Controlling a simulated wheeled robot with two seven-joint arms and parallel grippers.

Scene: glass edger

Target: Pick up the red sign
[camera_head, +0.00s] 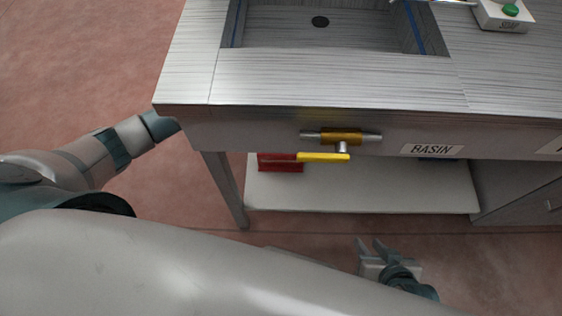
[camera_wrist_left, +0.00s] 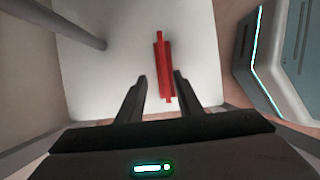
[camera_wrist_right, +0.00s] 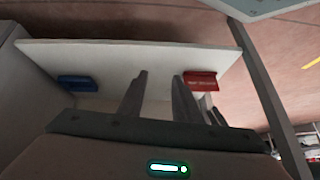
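The red sign (camera_head: 281,162) lies on the white lower shelf (camera_head: 350,195) under the basin table, near its left end, partly hidden by a yellow valve handle. In the left wrist view the red sign (camera_wrist_left: 163,68) lies beyond the tips of my open, empty left gripper (camera_wrist_left: 160,82), roughly between the fingers in the picture. In the right wrist view the red sign (camera_wrist_right: 200,81) lies just right of the fingers of my right gripper (camera_wrist_right: 158,78), which is open and empty. In the head view my right gripper (camera_head: 370,246) is in front of and below the shelf; my left gripper is hidden there.
A blue sign (camera_wrist_right: 77,83) lies at the shelf's other end. A table leg (camera_head: 225,188) stands at the shelf's left. The steel basin table (camera_head: 330,85) overhangs the shelf, with a yellow-handled valve (camera_head: 325,157) on its front. A button box (camera_head: 503,14) stands on top.

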